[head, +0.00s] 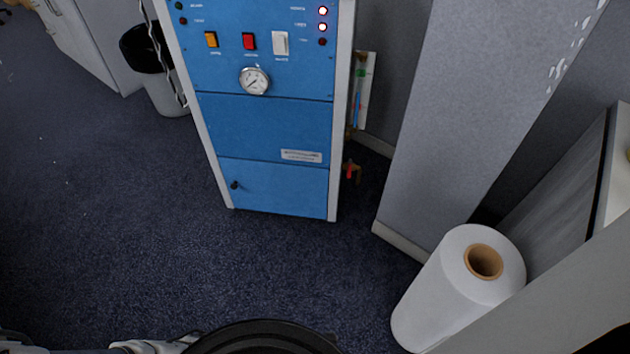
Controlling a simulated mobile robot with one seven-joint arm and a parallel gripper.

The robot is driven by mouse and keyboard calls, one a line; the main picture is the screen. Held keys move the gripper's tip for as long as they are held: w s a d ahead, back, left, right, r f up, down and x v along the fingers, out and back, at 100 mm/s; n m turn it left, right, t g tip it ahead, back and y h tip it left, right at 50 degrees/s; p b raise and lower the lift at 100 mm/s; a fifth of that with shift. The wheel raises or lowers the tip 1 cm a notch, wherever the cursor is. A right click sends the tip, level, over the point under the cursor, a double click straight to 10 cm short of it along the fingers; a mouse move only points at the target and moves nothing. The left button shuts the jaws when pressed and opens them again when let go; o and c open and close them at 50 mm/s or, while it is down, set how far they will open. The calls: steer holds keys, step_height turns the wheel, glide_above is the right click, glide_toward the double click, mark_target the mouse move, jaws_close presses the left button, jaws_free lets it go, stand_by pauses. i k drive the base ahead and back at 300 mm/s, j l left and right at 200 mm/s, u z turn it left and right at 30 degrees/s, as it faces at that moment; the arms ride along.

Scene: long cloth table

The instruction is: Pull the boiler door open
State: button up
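The boiler (262,130) is a tall blue cabinet with a pale frame, standing upright in the upper middle of the head view. Its lower door (275,188) is a blue panel that looks closed, flush with the front. A small dark knob (235,185) sits near the door's left edge. Above are a round gauge (254,81), coloured switches and small lights. My gripper is not visible; only parts of my own body show along the bottom edge, well apart from the boiler.
Dark carpet (130,230) in front and left of the boiler is clear. A grey pillar (450,110) stands to its right. A large white roll (455,290) stands at the lower right by a grey cabinet. A bin (165,90) stands at the back left.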

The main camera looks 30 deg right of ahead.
mark_target(301, 190)
steer(key=z, duration=0.4)
steer(key=i+j, duration=0.35)
steer(key=i, duration=0.2)
steer(key=i+j, duration=0.35)
steer(key=i, duration=0.2)
steer(key=u, duration=0.05)
